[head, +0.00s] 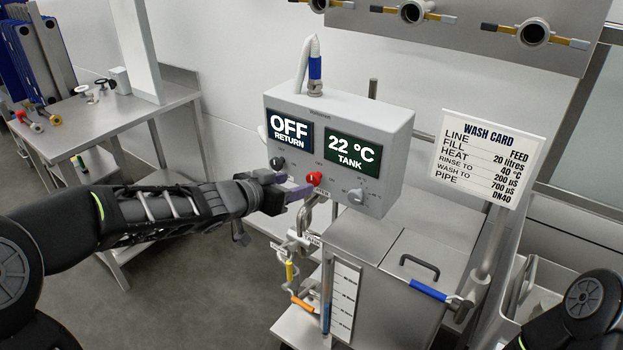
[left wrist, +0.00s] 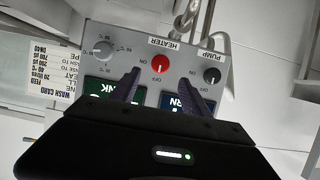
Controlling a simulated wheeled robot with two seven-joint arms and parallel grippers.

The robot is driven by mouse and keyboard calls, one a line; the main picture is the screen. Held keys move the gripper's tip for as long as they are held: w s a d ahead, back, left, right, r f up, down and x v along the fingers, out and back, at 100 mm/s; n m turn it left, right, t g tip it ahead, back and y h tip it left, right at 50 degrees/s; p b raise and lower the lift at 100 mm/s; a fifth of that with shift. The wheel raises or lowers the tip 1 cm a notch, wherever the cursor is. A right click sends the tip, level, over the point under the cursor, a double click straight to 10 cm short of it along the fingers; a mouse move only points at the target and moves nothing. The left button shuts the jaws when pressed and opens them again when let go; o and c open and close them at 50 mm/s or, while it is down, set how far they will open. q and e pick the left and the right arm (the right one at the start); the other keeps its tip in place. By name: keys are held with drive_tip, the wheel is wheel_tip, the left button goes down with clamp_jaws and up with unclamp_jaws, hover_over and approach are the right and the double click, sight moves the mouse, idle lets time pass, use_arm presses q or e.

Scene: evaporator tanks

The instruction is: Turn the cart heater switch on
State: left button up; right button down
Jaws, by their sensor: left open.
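The cart's grey control box (head: 340,118) carries a red heater switch (head: 314,179) on its lower front. In the left wrist view the red switch (left wrist: 160,64) sits under the HEATER label, with ON and OFF marks around it; I cannot tell surely which mark it points to. My left gripper (head: 291,186) is open and empty just left of the switch in the head view. In the left wrist view its two purple fingertips (left wrist: 159,81) lie on either side of the red switch, apart from it. My right gripper is out of view.
A black pump knob (head: 277,163) and a grey dial (head: 356,196) flank the switch. The displays read OFF RETURN (head: 290,131) and 22 °C TANK (head: 351,150). Pipes and valves (head: 300,243) hang below, beside the lidded tank (head: 400,270). A wash card (head: 490,158) stands right.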

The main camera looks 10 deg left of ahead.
sight(311, 179)
use_arm(q)
drive_tip(key=b+x, duration=0.2)
drive_tip(key=x, duration=0.5)
drive_tip(key=shift+w+f, duration=0.1)
drive_tip(key=shift+w, duration=0.2)
drive_tip(key=shift+c, duration=0.2)
clamp_jaws()
